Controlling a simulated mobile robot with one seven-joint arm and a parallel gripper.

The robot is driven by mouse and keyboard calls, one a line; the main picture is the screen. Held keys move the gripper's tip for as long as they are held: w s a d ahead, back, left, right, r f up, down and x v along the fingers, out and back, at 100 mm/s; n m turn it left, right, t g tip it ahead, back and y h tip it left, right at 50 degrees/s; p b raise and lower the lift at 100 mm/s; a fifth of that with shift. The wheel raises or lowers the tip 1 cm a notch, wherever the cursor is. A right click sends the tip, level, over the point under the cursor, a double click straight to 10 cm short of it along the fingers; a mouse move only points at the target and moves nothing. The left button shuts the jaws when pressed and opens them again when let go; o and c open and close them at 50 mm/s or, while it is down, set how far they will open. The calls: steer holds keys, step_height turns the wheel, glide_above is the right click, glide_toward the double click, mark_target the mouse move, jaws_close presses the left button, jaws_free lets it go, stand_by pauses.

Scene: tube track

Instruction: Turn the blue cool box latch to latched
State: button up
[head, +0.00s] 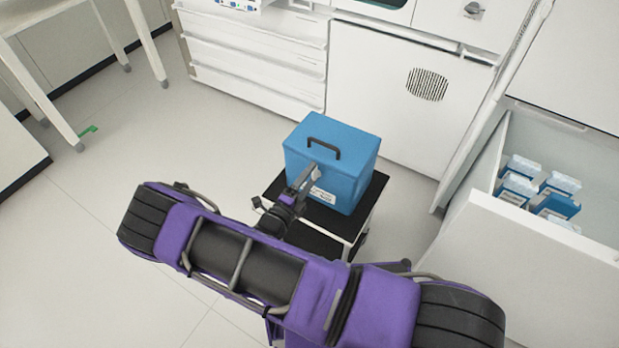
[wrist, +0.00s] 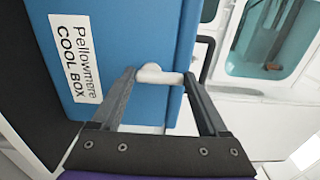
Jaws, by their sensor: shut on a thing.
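The blue cool box (head: 355,165) stands closed on a small black-topped stand (head: 362,212), with a dark handle (head: 322,148) on its lid. Its white label (wrist: 75,58) reads "Pellowmere COOL BOX" and appears sideways in the wrist view. The pale latch (wrist: 152,73) is a short rounded piece near the box's edge. My gripper (head: 311,174) is at the box's front face, just below the lid. In the wrist view its two fingers (wrist: 160,77) are shut on the latch, one on each side. In the head view my gripper hides the latch.
An open white drawer (head: 535,243) at right holds several blue-and-white packs (head: 556,205). White cabinets (head: 400,85) stand behind the box. A white table (head: 50,105) is at far left. The floor (head: 140,130) at left is mostly clear.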

stand_by(0.5)
steer(key=o, duration=1.2)
steer(key=shift+o, duration=0.2)
steer(key=shift+a, duration=0.1)
steer(key=v, duration=1.7)
steer(key=shift+s+p, duration=0.2)
steer(key=shift+p, duration=0.1)
